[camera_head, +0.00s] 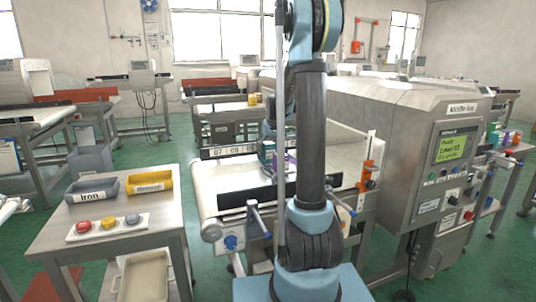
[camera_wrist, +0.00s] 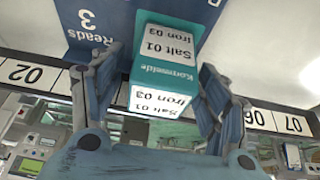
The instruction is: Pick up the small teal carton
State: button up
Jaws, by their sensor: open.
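The small teal carton (camera_wrist: 166,73) has white labels reading "Salt 01 Iron 03". In the wrist view it lies between the two fingers of my gripper (camera_wrist: 158,82), which are open. A gap shows beside the carton's right side, and the left finger is close to its left side; contact cannot be told. In the head view my gripper (camera_head: 269,132) is low over the conveyor belt (camera_head: 225,175), and my arm hides much of that area. A small teal and purple patch shows below it.
The metal detector (camera_head: 400,130) stands right; a table (camera_head: 125,235) with trays stands left.

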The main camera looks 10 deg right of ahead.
jog(key=shift+c, duration=0.5)
jog(key=c, duration=1.1)
